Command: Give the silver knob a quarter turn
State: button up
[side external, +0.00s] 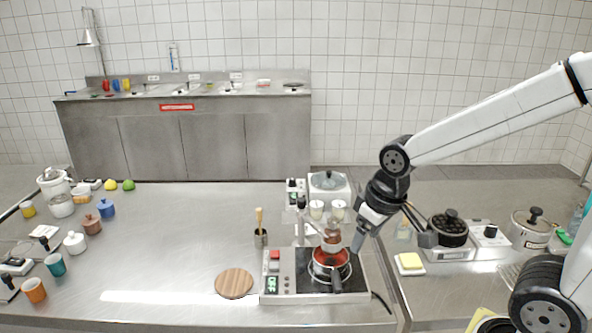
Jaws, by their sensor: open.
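A flat appliance with a black hotplate (312,285) stands near the front edge of the table. Its left panel carries a red switch (275,254), a green-lit display (271,283) and small controls too small to tell apart. I cannot make out for certain which control is the silver knob. A red pan (320,262) with a black handle sits on the hotplate. My gripper (392,243) is open, with its two fingers spread wide and nothing seen between them. It hangs above and to the right of the pan, at the appliance's right side.
A stand with a white-topped device (326,188) rises behind the pan. A round wooden board (234,283) lies left. The middle-left table is clear.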

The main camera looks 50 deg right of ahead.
jog(key=w+d+r+n+t, duration=0.1)
jog(key=w+d+n+t, duration=0.3)
jog(key=w, duration=0.5)
jog(key=w+d+r+n+t, duration=0.1)
jog(key=w+d+t, duration=0.5)
jog(key=w, duration=0.4)
jog(key=n+g+y, duration=0.7)
jog(key=n+y, duration=0.2)
jog(key=y, duration=0.8)
send_near(326, 233)
notch_tip(326, 233, up, 2)
jog(key=a, duration=0.2)
jog(key=shift+w+a+r, duration=0.1)
jog(key=shift+w, duration=0.25)
jog(key=shift+x, duration=3.95)
jog(key=shift+w, duration=0.1)
grip_shut()
